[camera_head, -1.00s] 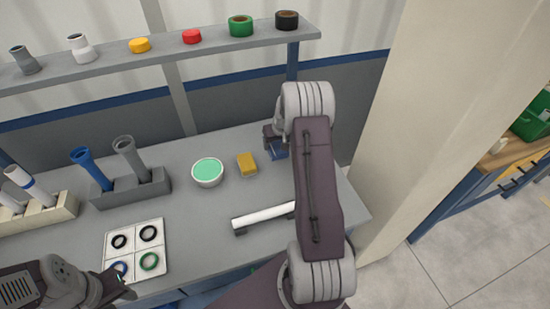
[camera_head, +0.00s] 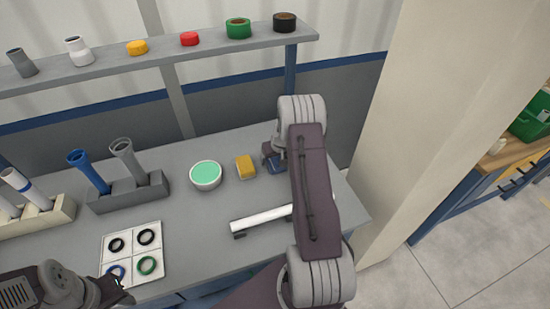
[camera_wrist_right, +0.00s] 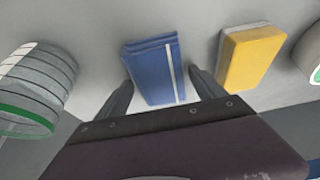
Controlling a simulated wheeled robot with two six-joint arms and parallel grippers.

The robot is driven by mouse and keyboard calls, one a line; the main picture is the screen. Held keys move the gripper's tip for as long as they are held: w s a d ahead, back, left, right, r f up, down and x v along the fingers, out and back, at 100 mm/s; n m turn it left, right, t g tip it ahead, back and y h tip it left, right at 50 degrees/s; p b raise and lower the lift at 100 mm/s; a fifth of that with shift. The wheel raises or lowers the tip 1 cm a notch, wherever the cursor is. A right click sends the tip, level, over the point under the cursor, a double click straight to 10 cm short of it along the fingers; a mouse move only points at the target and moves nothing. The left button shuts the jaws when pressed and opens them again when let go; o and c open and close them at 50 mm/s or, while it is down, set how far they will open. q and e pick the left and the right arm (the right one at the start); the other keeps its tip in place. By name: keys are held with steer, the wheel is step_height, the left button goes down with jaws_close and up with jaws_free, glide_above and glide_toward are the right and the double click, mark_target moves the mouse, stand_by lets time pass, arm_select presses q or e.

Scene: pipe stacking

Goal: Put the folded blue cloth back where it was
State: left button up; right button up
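The folded blue cloth (camera_head: 277,167) lies on the grey bench beside the yellow sponge, partly hidden by my right arm. In the right wrist view the cloth (camera_wrist_right: 154,72) shows a pale stripe along its right side. My right gripper (camera_head: 270,157) is over the cloth. In the wrist view its two fingers (camera_wrist_right: 161,78) stand on either side of the cloth, with a narrow gap seen at each side, so it looks open. My left gripper (camera_head: 112,288) is at the lower left, away from the cloth; its fingers are too small to judge.
The yellow sponge (camera_head: 245,167) and a bowl with green content (camera_head: 206,175) are left of the cloth. A white tube (camera_head: 261,219) lies in front. Pipe holders (camera_head: 127,194) and a ring tray (camera_head: 131,254) are at left. A shelf (camera_head: 165,60) runs above; a pillar (camera_head: 385,140) stands at right.

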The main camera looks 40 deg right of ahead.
steer(key=shift+r, duration=0.45)
steer(key=v, duration=1.2)
steer(key=s+a+n+g+y, duration=0.1)
steer(key=s+a, duration=0.3)
steer(key=a, duration=0.5)
steer(key=s+a+n+g, duration=0.1)
steer(key=s+a, duration=0.3)
steer(key=a, duration=0.5)
steer(key=s+a+n+g, duration=0.1)
steer(key=s+a, duration=0.5)
steer(key=s, duration=0.4)
steer(key=shift+f+y, duration=0.3)
steer(key=shift+s+a, duration=0.15)
steer(key=shift+a, duration=0.05)
